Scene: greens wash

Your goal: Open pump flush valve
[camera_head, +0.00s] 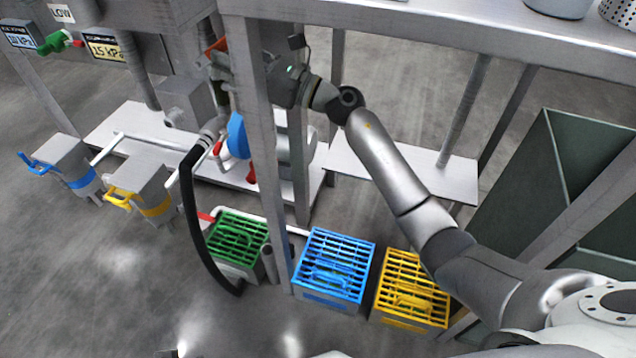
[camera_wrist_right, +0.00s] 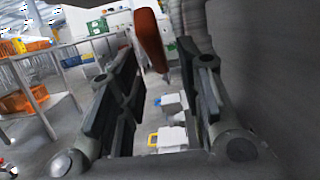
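An orange-red handle (camera_wrist_right: 149,40) shows in the right wrist view, between and beyond the finger pads of my right gripper (camera_wrist_right: 160,100). The gripper is open, and I cannot tell whether it touches the handle. In the head view an orange-red handle (camera_head: 216,46) stands by the pump pipework, just left of the grey post. My right arm reaches behind that post, so the post hides part of my right gripper (camera_head: 224,68). No label names the flush valve. My left gripper is not in view.
The grey post (camera_head: 262,140) stands close to my right arm. A blue handle (camera_head: 237,136) and red handles (camera_head: 252,172) hang below. A black hose (camera_head: 190,205) runs down to the floor. Green (camera_head: 238,240), blue (camera_head: 333,265) and yellow (camera_head: 411,290) grated boxes stand in front.

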